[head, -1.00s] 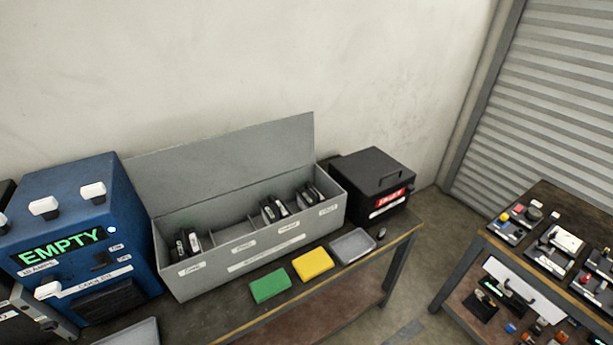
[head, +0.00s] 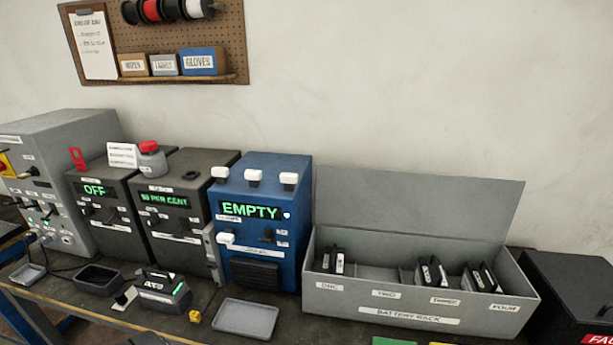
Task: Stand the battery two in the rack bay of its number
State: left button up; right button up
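The grey battery rack (head: 340,303) stands with its lid open at the back of the bench. Its bays are labelled one, two, three and four from left to right. Bay two (head: 378,276) looks empty. Dark batteries with pale labels stand in bay one (head: 332,262), bay three (head: 431,273) and bay four (head: 481,279). A black block (head: 163,290) with a white label and a green light lies at the bench front; I cannot tell for sure whether it is battery two. Neither of my grippers is in view.
A blue machine (head: 262,192) reading EMPTY stands left of the rack. Two dark boxes with green displays (head: 96,189) (head: 165,200) stand further left. A black box (head: 570,290) stands right of the rack.

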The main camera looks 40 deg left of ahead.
aim_at(159, 285)
jog(key=u, duration=2.5)
jog(key=i+j+z, duration=0.1)
jog(key=z, duration=0.3)
jog(key=j+z, duration=0.3)
jog(key=z, duration=0.15)
jog(key=j+z, duration=0.25)
jog(key=z, duration=0.15)
jog(key=j+z, duration=0.2)
jog(key=z, duration=0.2)
jog(key=k+j+z, duration=0.1)
jog(key=j, duration=0.35)
jog(key=k+j, duration=0.1)
jog(key=j, duration=0.35)
jog(key=j+z, duration=0.15)
jog(key=j, duration=0.3)
jog(key=k, duration=0.05)
